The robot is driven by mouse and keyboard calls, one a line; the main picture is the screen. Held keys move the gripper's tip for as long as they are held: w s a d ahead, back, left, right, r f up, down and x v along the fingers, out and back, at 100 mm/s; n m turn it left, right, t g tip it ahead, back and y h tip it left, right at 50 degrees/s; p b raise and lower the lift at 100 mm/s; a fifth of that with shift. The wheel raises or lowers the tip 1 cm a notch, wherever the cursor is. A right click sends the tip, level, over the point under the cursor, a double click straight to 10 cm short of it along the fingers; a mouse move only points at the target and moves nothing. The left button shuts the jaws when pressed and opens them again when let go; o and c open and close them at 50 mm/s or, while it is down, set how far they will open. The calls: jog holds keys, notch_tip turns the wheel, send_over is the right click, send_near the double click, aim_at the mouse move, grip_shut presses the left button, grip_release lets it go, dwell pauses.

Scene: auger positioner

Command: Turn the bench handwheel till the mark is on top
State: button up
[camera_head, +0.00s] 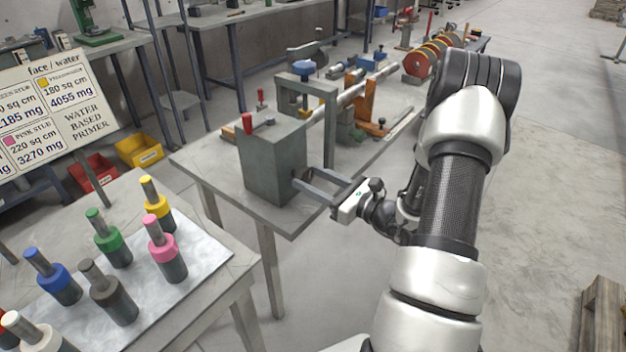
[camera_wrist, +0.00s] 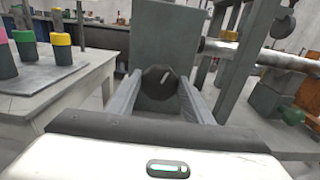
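The bench handwheel (camera_wrist: 158,84) is a small dark round knob on the front face of a grey block (camera_head: 270,165). In the wrist view a short pale mark (camera_wrist: 166,76) shows on its face, above and right of the middle, so not straight on top. My gripper (camera_head: 306,181) points at the block from the right, its two grey fingers apart. In the wrist view the fingers (camera_wrist: 160,92) stand to the left and right of the handwheel. I cannot tell whether they touch it. In the head view the handwheel is mostly hidden by the fingers.
The block stands at the near corner of a grey bench (camera_head: 205,160), with a long shaft and clamps (camera_head: 350,95) behind it. A table (camera_head: 215,250) with several coloured-top cylinders is at lower left. A sign (camera_head: 50,115) stands behind it.

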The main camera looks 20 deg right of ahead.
jog(key=shift+r+m+p, duration=0.1)
jog(key=shift+m+p, duration=0.3)
jog(key=shift+d+m+p, duration=0.1)
jog(key=shift+m+p, duration=0.8)
jog(key=shift+p, duration=0.05)
jog(key=m+p, duration=0.3)
jog(key=shift+d+m, duration=0.1)
jog(key=shift+m, duration=0.2)
jog(key=m+p, duration=0.3)
jog(key=m, duration=0.1)
jog(key=shift+f+m+p, duration=0.15)
jog(key=shift+m+p, duration=0.25)
jog(key=shift+m, duration=0.4)
jog(key=shift+f+m+p, duration=0.15)
jog(key=shift+m+p, duration=0.2)
jog(key=shift+m, duration=0.45)
jog(key=shift+w, duration=0.1)
jog(key=o, duration=1)
